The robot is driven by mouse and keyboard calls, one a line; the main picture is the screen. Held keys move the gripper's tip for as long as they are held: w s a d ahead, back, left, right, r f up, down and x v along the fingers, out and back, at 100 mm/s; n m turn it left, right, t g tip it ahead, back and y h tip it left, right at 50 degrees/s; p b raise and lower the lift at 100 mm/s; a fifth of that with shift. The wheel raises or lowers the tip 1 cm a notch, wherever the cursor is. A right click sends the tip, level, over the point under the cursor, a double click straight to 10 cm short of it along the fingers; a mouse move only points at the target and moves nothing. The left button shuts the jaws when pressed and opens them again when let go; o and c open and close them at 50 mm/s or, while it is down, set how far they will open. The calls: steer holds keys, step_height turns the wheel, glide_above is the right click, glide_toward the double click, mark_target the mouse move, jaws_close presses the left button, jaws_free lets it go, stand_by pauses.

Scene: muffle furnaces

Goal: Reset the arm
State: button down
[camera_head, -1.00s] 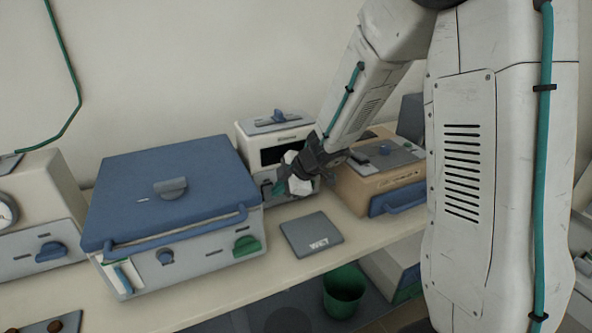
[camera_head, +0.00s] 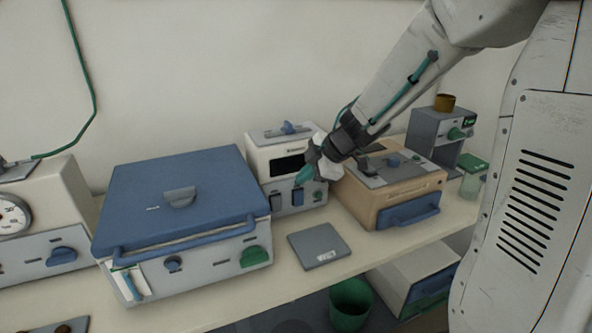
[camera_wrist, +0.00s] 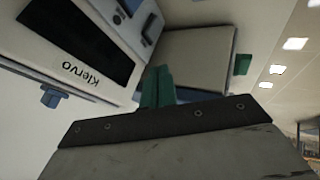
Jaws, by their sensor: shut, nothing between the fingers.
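My gripper (camera_head: 304,174) is at the end of my white arm, which reaches in from the upper right in the head view. Its green fingertips are together with nothing between them. It hangs in the air in front of the small white furnace (camera_head: 287,155) with a dark window. In the wrist view the green fingers (camera_wrist: 156,88) show closed at the middle, with the furnace front marked "Klervo" (camera_wrist: 85,45) at the upper left.
A large blue-lidded box (camera_head: 180,215) stands on the bench to the left. A tan furnace (camera_head: 385,195) is close to the gripper's right. A grey "WET" pad (camera_head: 318,245) lies in front. A green bin (camera_head: 351,300) is below the bench edge.

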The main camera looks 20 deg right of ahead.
steer(key=w+d+r+m+t+h, duration=0.3)
steer(key=d+m+h, duration=0.25)
steer(key=d, duration=0.35)
steer(key=s+d+r+m+g+h, duration=0.3)
steer(key=s+d+m+h, duration=0.3)
steer(key=s, duration=0.5)
steer(key=s+a+r+m+g+y, duration=0.1)
steer(key=s+a+m+g+y, duration=0.1)
steer(key=s+a, duration=0.6)
steer(key=s+a+r+m+g+y, duration=0.1)
steer(key=s+a+m+g+y, duration=0.1)
steer(key=s+a, duration=0.6)
steer(key=shift+s+m+g+y, duration=0.45)
steer(key=shift+s+y, duration=0.8)
steer(key=shift+s, duration=2.1)
